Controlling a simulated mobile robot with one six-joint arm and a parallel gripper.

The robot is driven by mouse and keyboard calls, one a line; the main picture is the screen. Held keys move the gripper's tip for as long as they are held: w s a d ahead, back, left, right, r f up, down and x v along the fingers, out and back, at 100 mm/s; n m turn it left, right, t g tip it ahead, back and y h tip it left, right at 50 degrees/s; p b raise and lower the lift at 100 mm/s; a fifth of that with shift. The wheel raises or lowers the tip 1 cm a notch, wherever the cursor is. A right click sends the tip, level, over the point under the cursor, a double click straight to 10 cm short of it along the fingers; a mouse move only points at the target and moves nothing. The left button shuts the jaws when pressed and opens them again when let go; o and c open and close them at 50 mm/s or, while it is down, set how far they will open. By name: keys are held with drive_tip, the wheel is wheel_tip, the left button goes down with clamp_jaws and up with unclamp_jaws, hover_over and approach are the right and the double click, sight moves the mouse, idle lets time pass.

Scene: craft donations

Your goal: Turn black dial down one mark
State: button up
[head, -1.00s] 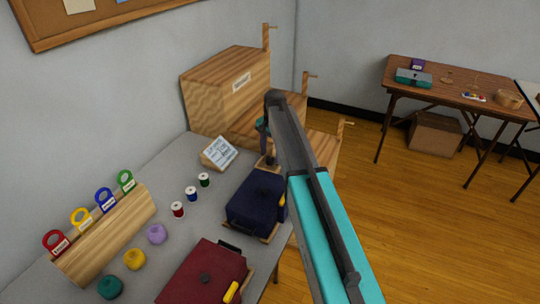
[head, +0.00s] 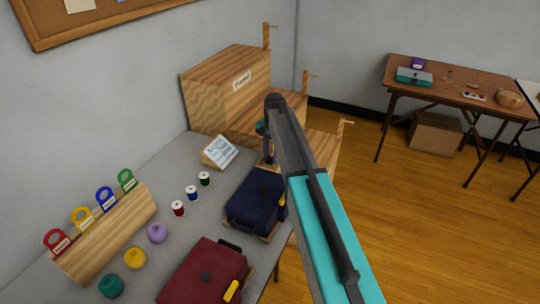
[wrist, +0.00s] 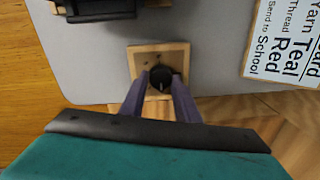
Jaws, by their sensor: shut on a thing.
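The black dial (wrist: 161,76) sits on a small square wooden plate (wrist: 176,54) at the edge of the grey table, seen in the wrist view. A light pointer line shows on its face. My gripper (wrist: 160,84) has its two purple fingers on either side of the dial and is shut on it. In the head view my gripper (head: 268,148) is small and partly hidden behind my arm, beside the navy case. The dial's marks cannot be made out.
A navy case (head: 256,198) and a dark red case (head: 204,272) stand on the grey table. A white sign (head: 220,152) on a wooden block is near the gripper. Wooden stepped boxes (head: 225,95) stand behind. Thread spools (head: 192,193) and yarn balls (head: 134,258) lie to the left.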

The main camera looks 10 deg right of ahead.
drive_tip(key=shift+w+a+r+n, duration=0.1)
drive_tip(key=shift+n, duration=0.3)
drive_tip(key=n, duration=0.3)
drive_tip(key=shift+w+n+p, duration=0.1)
drive_tip(key=shift+n+p, duration=0.2)
drive_tip(key=shift+n, duration=2.2)
drive_tip(key=shift+w, duration=0.1)
drive_tip(key=o, duration=0.9)
drive_tip(key=shift+c, duration=0.2)
drive_tip(key=shift+o, duration=0.9)
